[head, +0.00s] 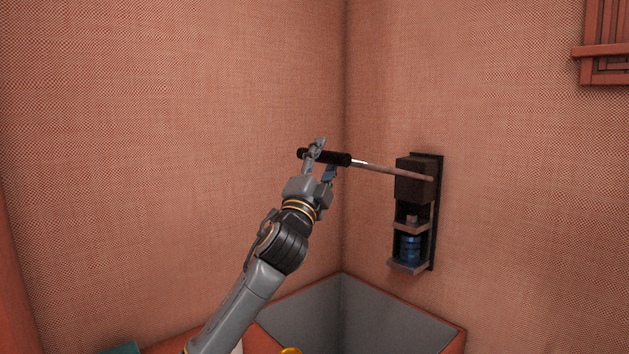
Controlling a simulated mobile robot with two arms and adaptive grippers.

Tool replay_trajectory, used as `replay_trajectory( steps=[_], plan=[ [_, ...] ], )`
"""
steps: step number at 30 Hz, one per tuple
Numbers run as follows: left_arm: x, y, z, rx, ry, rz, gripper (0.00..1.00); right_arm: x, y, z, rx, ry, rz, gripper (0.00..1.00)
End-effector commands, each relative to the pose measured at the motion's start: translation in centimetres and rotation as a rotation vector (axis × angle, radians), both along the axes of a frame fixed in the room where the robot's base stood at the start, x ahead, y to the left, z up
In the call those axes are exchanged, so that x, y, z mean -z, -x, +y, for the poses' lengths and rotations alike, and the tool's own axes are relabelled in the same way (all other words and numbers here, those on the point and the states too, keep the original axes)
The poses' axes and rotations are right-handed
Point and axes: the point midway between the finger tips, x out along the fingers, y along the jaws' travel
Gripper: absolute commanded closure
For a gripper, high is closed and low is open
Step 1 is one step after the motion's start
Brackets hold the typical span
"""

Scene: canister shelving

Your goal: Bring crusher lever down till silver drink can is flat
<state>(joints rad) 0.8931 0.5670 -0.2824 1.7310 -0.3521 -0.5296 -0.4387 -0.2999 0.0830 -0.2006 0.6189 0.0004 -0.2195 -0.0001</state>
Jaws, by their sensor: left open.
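The can crusher (434,212) is mounted on the right wall near the corner, with a dark box-like head and a small shelf at its foot. Its lever (385,168) sticks out to the left, close to level, and ends in a black grip (335,158). A can (410,248) stands upright at the crusher's foot below the pressing plate (411,226); it looks blue, not silver, and uncrushed. My left gripper (322,158) is open at the black grip, with its fingers around or beside it; I cannot tell whether they touch. My right gripper is out of view.
A grey-lined bin with a red rim (404,312) sits below the crusher in the corner. A red slatted wall piece (606,50) hangs at the upper right.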

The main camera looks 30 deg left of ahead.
Motion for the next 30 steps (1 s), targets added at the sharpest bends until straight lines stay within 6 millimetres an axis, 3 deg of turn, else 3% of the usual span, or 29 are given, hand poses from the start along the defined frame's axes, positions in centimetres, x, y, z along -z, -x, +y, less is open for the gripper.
replay_trajectory(
  steps=[9, 15, 28, 30],
  plan=[
    [3.6, 5.5, -0.7, 0.0, -0.001, 0.004, 0.51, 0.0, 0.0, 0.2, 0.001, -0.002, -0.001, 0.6],
    [5.1, 7.9, -1.0, 0.001, -0.001, 0.002, 0.51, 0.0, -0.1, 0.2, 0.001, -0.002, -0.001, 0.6],
    [5.6, 8.9, -1.1, 0.0, -0.001, 0.001, 0.51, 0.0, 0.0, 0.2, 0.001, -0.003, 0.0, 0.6],
    [5.5, 8.8, -1.0, 0.001, 0.002, 0.002, 0.64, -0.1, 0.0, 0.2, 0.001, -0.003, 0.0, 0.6]
  ],
)
